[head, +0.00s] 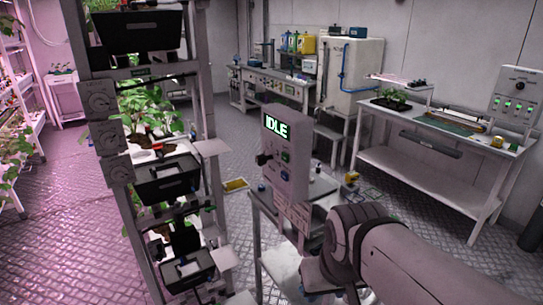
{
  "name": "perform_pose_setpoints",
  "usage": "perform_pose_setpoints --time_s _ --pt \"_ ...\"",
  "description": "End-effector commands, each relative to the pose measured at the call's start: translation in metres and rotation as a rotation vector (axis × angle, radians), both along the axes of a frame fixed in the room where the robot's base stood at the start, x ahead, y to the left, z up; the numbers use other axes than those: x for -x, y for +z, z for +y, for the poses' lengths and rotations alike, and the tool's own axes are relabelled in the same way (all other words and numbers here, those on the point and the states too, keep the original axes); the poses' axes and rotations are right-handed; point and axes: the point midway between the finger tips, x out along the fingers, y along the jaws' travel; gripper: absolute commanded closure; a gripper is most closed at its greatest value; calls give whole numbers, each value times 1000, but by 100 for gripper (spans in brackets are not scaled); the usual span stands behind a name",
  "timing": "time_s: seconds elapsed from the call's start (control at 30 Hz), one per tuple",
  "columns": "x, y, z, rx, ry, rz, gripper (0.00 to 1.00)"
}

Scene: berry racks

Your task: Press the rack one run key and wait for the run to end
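A grey control box (287,158) stands on a post beside the plant rack (117,170), in the middle of the head view. Its display (276,129) reads IDLE in green. Below the display are a dark knob (264,159) and several small keys or lamps, one of them green (285,156); their labels are too small to read. My arm comes in from the lower right and bends down in front of the small table. My gripper (350,291) is at the bottom edge, below and right of the control box and apart from it. Its fingers are not clear.
A small table (275,232) stands under the control box. At right is a white bench (437,126) with a plant tray and another panel (515,95). A further bench (272,82) and a white tank (350,72) stand at the back. Open floor lies between.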

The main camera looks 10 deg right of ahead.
Motion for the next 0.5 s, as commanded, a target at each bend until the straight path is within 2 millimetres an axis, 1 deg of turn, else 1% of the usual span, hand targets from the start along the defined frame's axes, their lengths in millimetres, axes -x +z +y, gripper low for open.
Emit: perform_pose_setpoints --time_s 0.03,0.07,0.43,0.5 --pt "0 0 0 0 0 0 66" --pt "0 0 0 0 0 0 69" --pt "0 0 0 0 0 0 99" --pt "0 0 0 0 0 0 100"
